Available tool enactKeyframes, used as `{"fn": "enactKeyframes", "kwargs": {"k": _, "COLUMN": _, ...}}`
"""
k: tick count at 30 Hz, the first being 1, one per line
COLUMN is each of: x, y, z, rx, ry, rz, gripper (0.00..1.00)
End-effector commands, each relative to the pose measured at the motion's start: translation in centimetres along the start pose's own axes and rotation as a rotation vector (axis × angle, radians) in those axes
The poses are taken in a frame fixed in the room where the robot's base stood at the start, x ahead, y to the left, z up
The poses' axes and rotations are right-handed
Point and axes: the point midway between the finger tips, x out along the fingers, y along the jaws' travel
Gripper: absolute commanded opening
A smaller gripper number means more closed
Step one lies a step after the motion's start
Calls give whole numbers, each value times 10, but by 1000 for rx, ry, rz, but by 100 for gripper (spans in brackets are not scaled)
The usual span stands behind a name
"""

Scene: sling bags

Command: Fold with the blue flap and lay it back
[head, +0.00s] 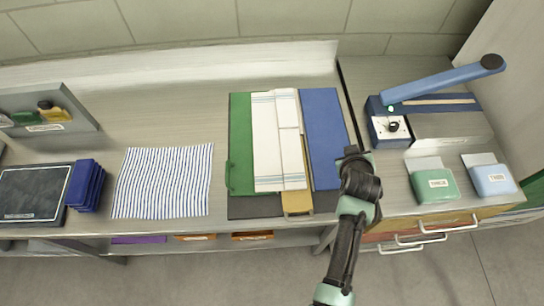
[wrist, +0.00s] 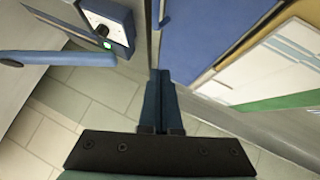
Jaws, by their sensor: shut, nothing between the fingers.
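The blue flap (head: 323,138) lies open and looks flat at the right side of the folding board (head: 255,207). A white cloth with thin stripes (head: 266,150) lies on the board, partly over the green flap (head: 240,145). Its right part shows as narrow strips with edges on top, like folded layers. A yellow flap (head: 297,202) shows below and beside the cloth. My gripper (head: 352,152) is just right of the blue flap's edge. In the wrist view my gripper (wrist: 160,75) is shut and empty, with the blue flap (wrist: 205,30) right of the fingers.
A blue-handled press (head: 440,80) with a dial box (head: 392,128) stands right of the board. Green (head: 436,182) and light blue (head: 489,178) tagged items lie at the front right. A striped cloth (head: 163,182) lies flat on the left, beside a dark blue stack (head: 86,185).

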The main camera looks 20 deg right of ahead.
Motion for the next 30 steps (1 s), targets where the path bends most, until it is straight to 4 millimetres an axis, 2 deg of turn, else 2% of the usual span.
{"fn": "enactKeyframes", "kwargs": {"k": 6, "x": 26, "y": 17, "z": 24, "rx": 142, "ry": 1, "rz": -140, "gripper": 0}}
{"fn": "enactKeyframes", "kwargs": {"k": 15, "x": 52, "y": 28, "z": 49, "rx": 301, "ry": 2, "rz": -311, "gripper": 0}}
{"fn": "enactKeyframes", "kwargs": {"k": 30, "x": 66, "y": 32, "z": 63, "rx": 318, "ry": -1, "rz": -332, "gripper": 0}}
